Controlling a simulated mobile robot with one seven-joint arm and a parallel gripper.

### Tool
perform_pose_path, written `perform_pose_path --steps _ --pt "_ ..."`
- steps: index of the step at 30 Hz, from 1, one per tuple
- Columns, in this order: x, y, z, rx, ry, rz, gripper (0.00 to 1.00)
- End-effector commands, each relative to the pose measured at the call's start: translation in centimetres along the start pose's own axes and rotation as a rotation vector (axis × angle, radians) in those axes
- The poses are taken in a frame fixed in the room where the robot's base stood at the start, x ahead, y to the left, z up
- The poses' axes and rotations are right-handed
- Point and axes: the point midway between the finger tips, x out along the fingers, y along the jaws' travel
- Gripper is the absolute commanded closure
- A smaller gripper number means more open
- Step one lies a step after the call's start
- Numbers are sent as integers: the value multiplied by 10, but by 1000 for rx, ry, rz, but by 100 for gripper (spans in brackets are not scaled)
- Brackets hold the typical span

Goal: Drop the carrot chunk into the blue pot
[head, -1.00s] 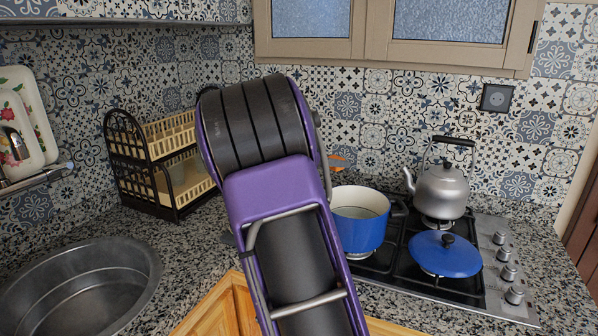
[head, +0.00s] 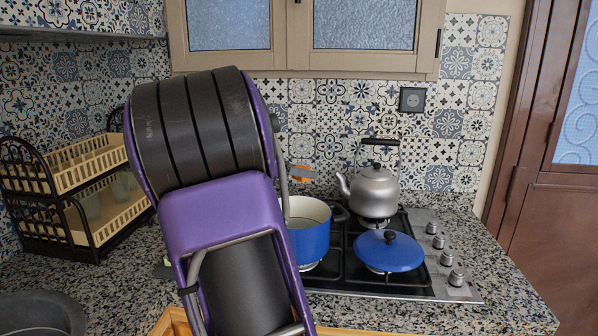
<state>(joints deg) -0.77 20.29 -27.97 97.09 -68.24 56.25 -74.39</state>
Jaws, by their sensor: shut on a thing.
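My gripper (head: 300,172) is mostly hidden behind my purple and black arm.
A blue lid (head: 388,255) lies on the stove's front right, beside the pot. A silver kettle (head: 374,194) stands behind it. A dish rack (head: 85,190) is at the left, with a metal sink basin (head: 42,312) in front. Speckled counter (head: 500,275) lies right of the stove.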

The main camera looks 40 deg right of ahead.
Motion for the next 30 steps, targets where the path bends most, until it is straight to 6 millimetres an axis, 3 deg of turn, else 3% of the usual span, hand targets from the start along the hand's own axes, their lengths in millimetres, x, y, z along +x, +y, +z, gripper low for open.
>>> perform_pose_path --steps 1,6,17,18,24,30 --pt "5 0 -12 0 0 0 100" --pt "12 0 -28 0 0 1 100" --pt "13 0 -32 0 0 1 100" --pt "13 0 -32 0 0 1 47" --pt "13 0 -32 0 0 1 13" --pt "13 0 -32 0 0 1 13"
